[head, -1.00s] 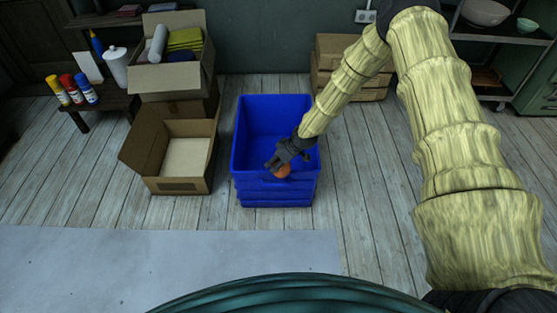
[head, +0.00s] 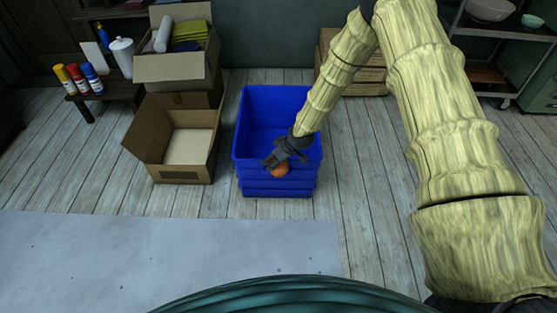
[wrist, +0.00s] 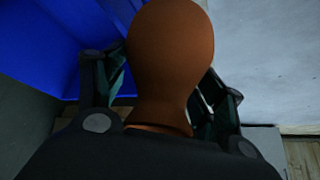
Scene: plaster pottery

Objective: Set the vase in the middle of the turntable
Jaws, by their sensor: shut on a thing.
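The vase (head: 280,171) is a rounded orange-brown piece at the end of my gripper (head: 275,163). In the wrist view the vase (wrist: 170,50) shows a round body and a narrower neck between the two dark fingers of my gripper (wrist: 160,100). My gripper is shut on the vase and holds it by the neck, in front of the near side of the blue crate in the head view. Part of the vase is hidden by the fingers. No turntable shows in either view.
A blue crate (head: 243,150) stands on the plank floor. Left of it are an open cardboard box (head: 180,177), a stacked box (head: 170,68) and a low table with spray cans (head: 78,78). A pale grey sheet (head: 170,260) lies in front. A metal shelf (head: 487,73) stands at the right.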

